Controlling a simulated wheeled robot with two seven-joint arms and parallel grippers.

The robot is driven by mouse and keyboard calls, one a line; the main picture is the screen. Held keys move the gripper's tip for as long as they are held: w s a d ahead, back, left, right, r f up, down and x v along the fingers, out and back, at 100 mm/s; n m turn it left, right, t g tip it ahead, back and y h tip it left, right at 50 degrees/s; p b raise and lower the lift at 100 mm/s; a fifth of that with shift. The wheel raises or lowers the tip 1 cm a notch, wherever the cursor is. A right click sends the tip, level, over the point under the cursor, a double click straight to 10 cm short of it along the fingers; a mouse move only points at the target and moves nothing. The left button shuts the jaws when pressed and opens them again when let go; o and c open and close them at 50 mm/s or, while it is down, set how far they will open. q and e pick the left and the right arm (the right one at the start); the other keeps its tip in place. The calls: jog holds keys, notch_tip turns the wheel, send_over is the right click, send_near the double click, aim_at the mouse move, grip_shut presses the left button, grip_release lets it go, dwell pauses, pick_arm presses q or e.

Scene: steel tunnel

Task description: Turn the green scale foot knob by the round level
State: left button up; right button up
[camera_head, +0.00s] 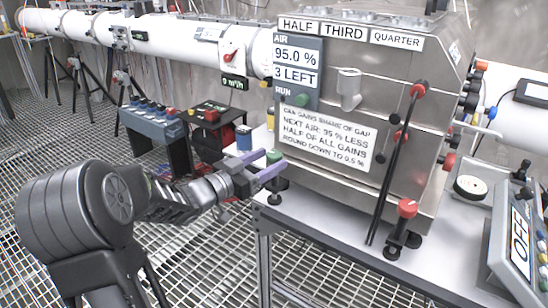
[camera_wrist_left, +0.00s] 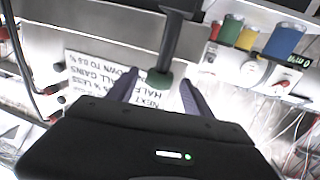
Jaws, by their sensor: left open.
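The green knob (camera_head: 273,157) sits on top of a black foot at the left front corner of the steel box. My left gripper (camera_head: 272,170) is open, with its two purple fingers at the knob. In the left wrist view the green knob (camera_wrist_left: 158,79) shows between the fingertips, with a gap on each side. I cannot tell if a finger touches it. A round white-faced disc with a dark rim (camera_head: 470,188), possibly the round level, lies on the bench right of the box. My right gripper is not in view.
The steel box (camera_head: 330,150) stands on a grey bench. A red knob (camera_head: 407,208) tops another foot at its right front. A tilted panel reading OFF (camera_head: 519,240) is at the right edge. Left of my gripper stand a blue-grey button box (camera_head: 153,122) and a red-button box (camera_head: 211,115).

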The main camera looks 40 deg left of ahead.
pick_arm(q)
jog(key=shift+w+d, duration=0.25)
jog(key=shift+w, duration=1.05)
grip_shut()
